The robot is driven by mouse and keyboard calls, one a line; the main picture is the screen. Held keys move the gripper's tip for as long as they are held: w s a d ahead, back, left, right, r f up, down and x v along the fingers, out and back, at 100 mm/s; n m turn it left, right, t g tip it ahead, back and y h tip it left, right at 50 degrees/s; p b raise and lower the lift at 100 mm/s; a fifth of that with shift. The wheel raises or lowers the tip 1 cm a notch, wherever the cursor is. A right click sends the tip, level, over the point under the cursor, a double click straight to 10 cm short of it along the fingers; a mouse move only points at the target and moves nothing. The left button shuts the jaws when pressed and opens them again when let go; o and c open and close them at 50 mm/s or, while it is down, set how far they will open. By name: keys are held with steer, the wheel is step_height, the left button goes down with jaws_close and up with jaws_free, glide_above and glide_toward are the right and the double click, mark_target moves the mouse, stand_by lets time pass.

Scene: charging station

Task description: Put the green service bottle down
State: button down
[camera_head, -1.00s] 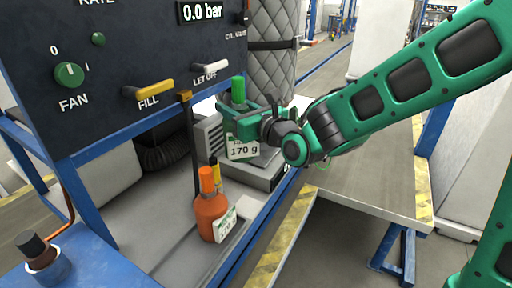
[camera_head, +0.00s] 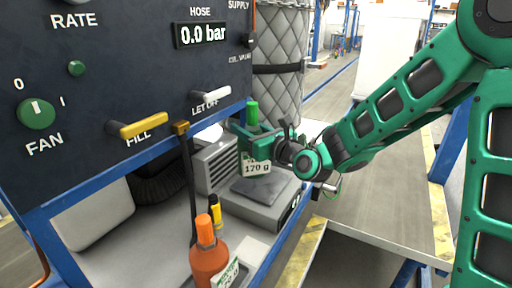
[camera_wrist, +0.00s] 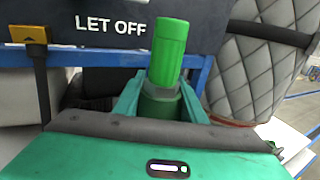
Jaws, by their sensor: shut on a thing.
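The green service bottle (camera_head: 252,113) has a bright green cap and a white "170 g" tag. My gripper (camera_head: 250,136) is shut on it and holds it upright above the grey scale (camera_head: 262,196). A gap seems to show between the bottle and the scale's dark plate, though the bottle's base is partly hidden by the tag and my gripper. In the wrist view the green cap (camera_wrist: 168,50) stands up between my fingers, and the bottle's lower part is hidden.
An orange bottle (camera_head: 208,262) with a tag stands on the shelf in front, by a yellow-capped item (camera_head: 215,212). The dark panel (camera_head: 90,110) with yellow and white levers overhangs at left. A quilted column (camera_head: 280,75) stands behind. A grey bench (camera_head: 400,190) lies right.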

steer(key=w+d+f, duration=0.3)
steer(key=w+f, duration=0.2)
steer(key=f, duration=0.2)
steer(key=shift+f, duration=0.2)
steer(key=shift+d+f, duration=0.1)
stand_by(0.3)
steer(key=c, duration=1.1)
jaws_free()
